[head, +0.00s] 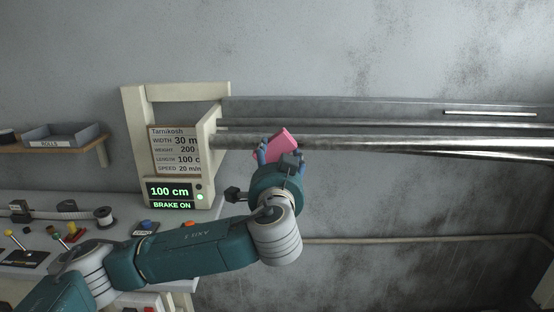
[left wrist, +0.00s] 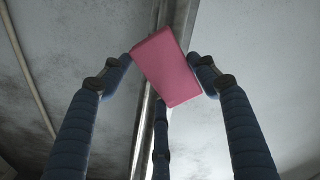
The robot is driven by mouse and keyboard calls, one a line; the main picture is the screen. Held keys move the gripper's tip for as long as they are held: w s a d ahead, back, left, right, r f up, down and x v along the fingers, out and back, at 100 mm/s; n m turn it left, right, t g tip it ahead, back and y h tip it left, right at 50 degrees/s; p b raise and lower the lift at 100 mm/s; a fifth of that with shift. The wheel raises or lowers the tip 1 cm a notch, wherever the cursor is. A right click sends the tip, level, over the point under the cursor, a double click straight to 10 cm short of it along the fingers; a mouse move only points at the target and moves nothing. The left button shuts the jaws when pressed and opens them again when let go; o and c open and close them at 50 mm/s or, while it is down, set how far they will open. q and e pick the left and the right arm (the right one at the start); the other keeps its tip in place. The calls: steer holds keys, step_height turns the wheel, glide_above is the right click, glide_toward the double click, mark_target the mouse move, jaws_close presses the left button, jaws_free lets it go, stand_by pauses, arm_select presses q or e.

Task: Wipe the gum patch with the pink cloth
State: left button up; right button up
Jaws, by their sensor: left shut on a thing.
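The pink cloth (head: 276,146) is a folded block held in my left gripper (head: 278,153), in front of the metal rollers. My left gripper is shut on it. In the left wrist view the cloth (left wrist: 168,66) sits between the blue fingers of the gripper (left wrist: 168,75), tilted, with a roller behind it. I cannot tell whether the cloth touches the roller. No gum patch can be made out; the cloth and gripper hide part of the roller. My right gripper is not in view.
Long metal rollers (head: 400,143) run right from a cream machine frame (head: 134,115). Its display (head: 171,192) reads 100 cm, BRAKE ON. A bench (head: 100,203) at lower left carries levers and a spool (head: 103,216). A shelf holds a grey tray (head: 62,136). A pipe (head: 420,239) runs along the wall.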

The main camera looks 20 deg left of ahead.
arm_select(q)
steer(key=shift+x, duration=0.8)
steer(key=shift+w+d+b, duration=0.3)
steer(key=shift+w+d, duration=0.2)
steer(key=shift+d, duration=1.05)
steer(key=shift+w+d+b, duration=0.25)
steer(key=shift+w+d, duration=0.2)
steer(key=shift+d, duration=1.15)
steer(key=shift+w+d+b, duration=0.3)
steer(key=shift+w+d, duration=0.2)
steer(key=shift+d, duration=1.15)
steer(key=shift+s+a, duration=0.45)
steer(key=shift+a, duration=1.2)
steer(key=shift+s+a, duration=0.5)
steer(key=shift+a, duration=1.15)
steer(key=shift+s+a, duration=0.45)
steer(key=shift+a, duration=1.2)
